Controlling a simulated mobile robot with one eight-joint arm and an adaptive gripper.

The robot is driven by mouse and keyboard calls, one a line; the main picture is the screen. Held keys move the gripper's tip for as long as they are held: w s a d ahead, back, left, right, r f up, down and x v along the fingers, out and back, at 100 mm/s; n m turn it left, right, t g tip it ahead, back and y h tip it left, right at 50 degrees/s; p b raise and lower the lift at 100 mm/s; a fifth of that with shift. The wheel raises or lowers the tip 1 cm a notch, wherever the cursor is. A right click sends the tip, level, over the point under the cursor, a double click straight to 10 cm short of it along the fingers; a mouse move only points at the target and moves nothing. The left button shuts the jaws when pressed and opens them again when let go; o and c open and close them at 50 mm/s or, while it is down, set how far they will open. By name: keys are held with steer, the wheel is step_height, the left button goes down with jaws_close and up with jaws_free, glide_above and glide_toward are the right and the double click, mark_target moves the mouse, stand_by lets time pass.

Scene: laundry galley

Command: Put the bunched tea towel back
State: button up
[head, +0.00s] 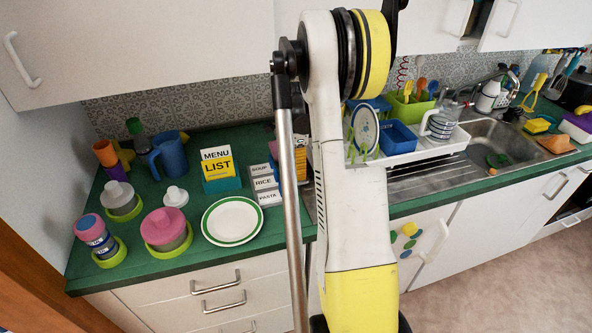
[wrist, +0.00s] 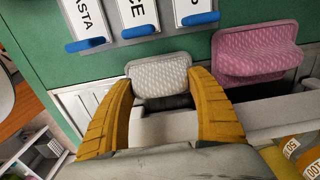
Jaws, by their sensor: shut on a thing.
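In the wrist view, my gripper (wrist: 160,80) has its two yellow fingers closed on the sides of a pale grey-white textured cloth, the tea towel (wrist: 160,72). In the head view my arm hides the gripper and both towels.
The label board (wrist: 140,18) lies on the green counter (head: 185,268), also by the plate (head: 232,222). Lidded pots, a blue jug (head: 170,154) and a menu stand (head: 220,170) are at left. A dish rack (head: 430,147) and sink (head: 495,150) are at right.

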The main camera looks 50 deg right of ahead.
steer(key=shift+r, duration=0.1)
steer(key=o, duration=1.2)
steer(key=shift+f, duration=0.2)
